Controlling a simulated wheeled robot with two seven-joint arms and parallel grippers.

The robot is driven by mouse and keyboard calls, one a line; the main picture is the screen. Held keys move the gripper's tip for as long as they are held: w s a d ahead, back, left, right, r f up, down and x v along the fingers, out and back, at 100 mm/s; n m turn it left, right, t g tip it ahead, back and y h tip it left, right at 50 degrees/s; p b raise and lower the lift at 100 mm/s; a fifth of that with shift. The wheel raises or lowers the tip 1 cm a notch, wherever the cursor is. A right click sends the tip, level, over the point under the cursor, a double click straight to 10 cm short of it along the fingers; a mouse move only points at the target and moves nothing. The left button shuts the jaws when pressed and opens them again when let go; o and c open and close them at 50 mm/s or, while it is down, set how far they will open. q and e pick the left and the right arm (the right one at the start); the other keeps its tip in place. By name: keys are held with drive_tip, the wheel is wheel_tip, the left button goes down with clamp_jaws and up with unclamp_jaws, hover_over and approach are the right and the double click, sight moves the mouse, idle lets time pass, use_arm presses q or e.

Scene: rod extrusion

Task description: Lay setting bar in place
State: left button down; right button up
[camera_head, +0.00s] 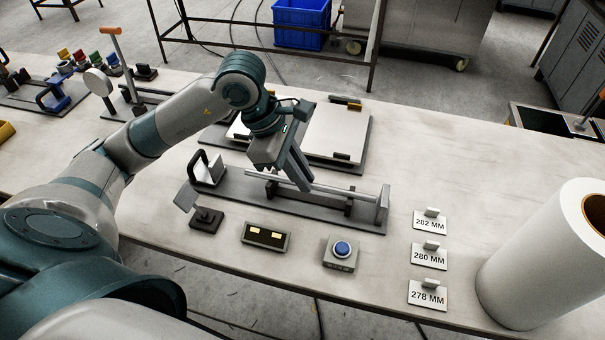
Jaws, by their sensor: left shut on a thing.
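The setting bar (340,192) is a thin, pale metal rod, roughly level, running along the long dark measuring fixture (305,208). My left gripper (303,184) is shut on the bar near its middle, coming down from above. The bar's right end is close to the upright end plate (383,205). Its left end points toward the block with a black handle (208,169). Two short supports stand beneath the bar, and I cannot tell whether it touches them. The fingers hide part of the bar. My right gripper is not in view.
In front are a small tilted screen (186,197), a dark box (266,236) and a blue button (342,248). Cards marked 282, 280 and 278 MM (429,222) stand at right, beside a large white roll (540,265). A flat plate fixture (330,133) lies behind.

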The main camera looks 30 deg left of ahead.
use_arm(q)
drive_tip(key=shift+s+a+b, duration=0.1)
drive_tip(key=shift+b, duration=0.3)
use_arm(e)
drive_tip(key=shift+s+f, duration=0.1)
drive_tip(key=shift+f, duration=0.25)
use_arm(q)
drive_tip(key=c, duration=1.7)
unclamp_jaws()
drive_tip(key=shift+f, duration=0.1)
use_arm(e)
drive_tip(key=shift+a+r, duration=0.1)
